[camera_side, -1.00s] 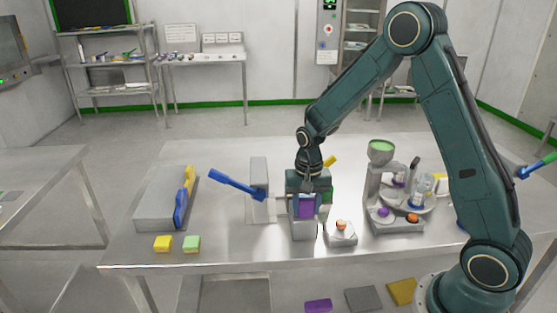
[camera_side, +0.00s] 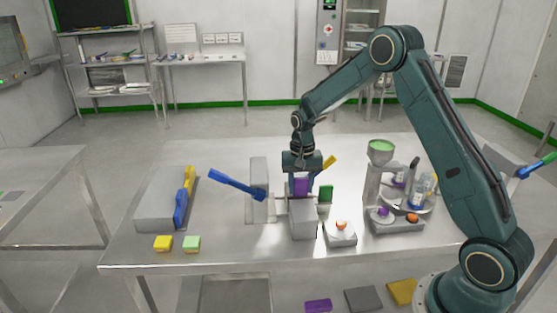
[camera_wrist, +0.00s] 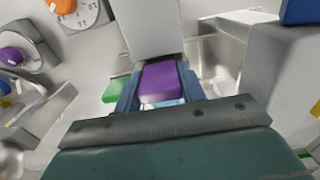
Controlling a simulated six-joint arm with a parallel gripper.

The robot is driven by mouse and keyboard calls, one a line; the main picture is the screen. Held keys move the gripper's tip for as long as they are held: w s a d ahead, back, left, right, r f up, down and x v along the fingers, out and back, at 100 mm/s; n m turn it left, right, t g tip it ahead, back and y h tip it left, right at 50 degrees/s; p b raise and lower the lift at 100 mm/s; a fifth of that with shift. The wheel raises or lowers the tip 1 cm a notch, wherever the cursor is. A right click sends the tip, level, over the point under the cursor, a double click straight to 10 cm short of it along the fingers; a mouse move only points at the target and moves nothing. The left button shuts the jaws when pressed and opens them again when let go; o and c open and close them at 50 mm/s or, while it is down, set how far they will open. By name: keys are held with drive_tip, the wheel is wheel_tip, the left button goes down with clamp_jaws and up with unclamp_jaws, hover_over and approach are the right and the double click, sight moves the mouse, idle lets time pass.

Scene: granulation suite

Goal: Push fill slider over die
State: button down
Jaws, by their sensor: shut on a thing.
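My gripper (camera_side: 301,189) points down over the press-like fixture at the middle of the bench. It is shut on a purple block (camera_side: 301,186), which also shows between the blue-grey fingers in the wrist view (camera_wrist: 160,82). The purple block appears just above and behind a grey block (camera_side: 303,221); I cannot tell whether they touch. A small green piece (camera_side: 326,193) stands to the right of the purple block and shows left of the fingers in the wrist view (camera_wrist: 115,91). I cannot tell which part is the fill slider, and the die is not distinguishable.
A blue lever (camera_side: 235,184) sticks out left of the fixture, and a yellow handle (camera_side: 328,163) behind it. A low grey stand with an orange knob (camera_side: 341,226) is at front right. A rotary machine (camera_side: 382,190) stands further right.

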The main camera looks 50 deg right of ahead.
drive_tip(key=shift+w+d, duration=0.2)
drive_tip(key=shift+w, duration=0.1)
drive_tip(key=c, duration=1)
unclamp_jaws()
drive_tip(key=shift+o, duration=0.8)
drive_tip(key=shift+d, duration=0.15)
drive_tip(key=shift+r, duration=0.15)
wheel_tip(320, 180, up, 14)
drive_tip(key=shift+s+a+f, duration=0.15)
drive_tip(key=shift+a+f, duration=0.1)
drive_tip(key=shift+a, duration=0.15)
